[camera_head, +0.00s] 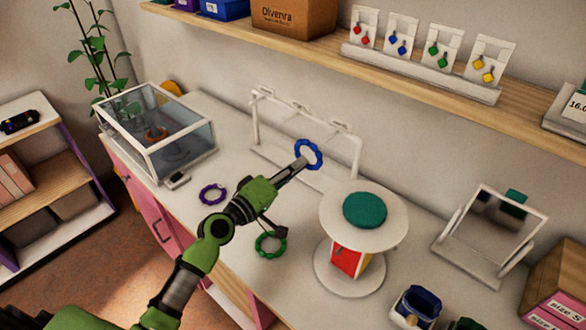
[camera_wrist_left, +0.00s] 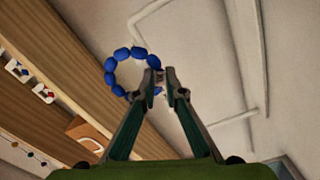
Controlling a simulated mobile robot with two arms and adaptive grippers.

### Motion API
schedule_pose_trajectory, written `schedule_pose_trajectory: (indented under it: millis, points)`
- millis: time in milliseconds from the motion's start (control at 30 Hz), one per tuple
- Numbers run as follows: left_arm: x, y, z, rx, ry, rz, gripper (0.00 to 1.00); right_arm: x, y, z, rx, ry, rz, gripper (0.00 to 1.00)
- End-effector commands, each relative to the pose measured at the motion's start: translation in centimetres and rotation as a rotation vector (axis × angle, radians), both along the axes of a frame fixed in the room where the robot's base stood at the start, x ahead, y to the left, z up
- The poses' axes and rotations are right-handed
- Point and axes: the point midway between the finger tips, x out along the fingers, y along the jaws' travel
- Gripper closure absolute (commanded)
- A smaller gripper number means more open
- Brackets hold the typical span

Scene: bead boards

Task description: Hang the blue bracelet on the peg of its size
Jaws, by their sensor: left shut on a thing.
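The blue bracelet (camera_head: 316,148) is a beaded ring held upright at the fingertips of my left gripper (camera_head: 300,164), above the counter. In the left wrist view the fingers (camera_wrist_left: 165,82) are shut on one side of the bracelet (camera_wrist_left: 109,68), and the ring stands out to the left. The white peg rack (camera_head: 256,125) stands on the counter against the wall, with small labels along its top bar. The bracelet is in front of its right half, apart from the bar as far as I can tell. The peg sizes are too small to read. My right gripper is out of view.
A purple bracelet (camera_head: 212,194) and a green bracelet (camera_head: 271,244) lie on the counter. A round white stand (camera_head: 395,215) with a teal pad is right of my arm. A glass case (camera_head: 190,150) is left, a mirror (camera_head: 490,235) right. A shelf (camera_head: 400,85) runs above.

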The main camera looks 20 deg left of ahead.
Motion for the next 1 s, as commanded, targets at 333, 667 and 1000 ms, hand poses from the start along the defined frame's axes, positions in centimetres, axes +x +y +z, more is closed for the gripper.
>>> schedule_pose_trajectory:
  millis: [333,667,1000]
  points:
    - [2.3,-1.0,0.0,0.0,0.0,-0.001,1.0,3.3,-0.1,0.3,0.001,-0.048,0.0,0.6]
    - [4.5,-1.8,-0.1,0.002,-0.002,0.0,1.0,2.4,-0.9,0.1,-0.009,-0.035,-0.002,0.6]
    - [6.7,-2.8,-0.3,0.0,0.0,-0.001,1.0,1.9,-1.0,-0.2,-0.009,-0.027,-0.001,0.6]
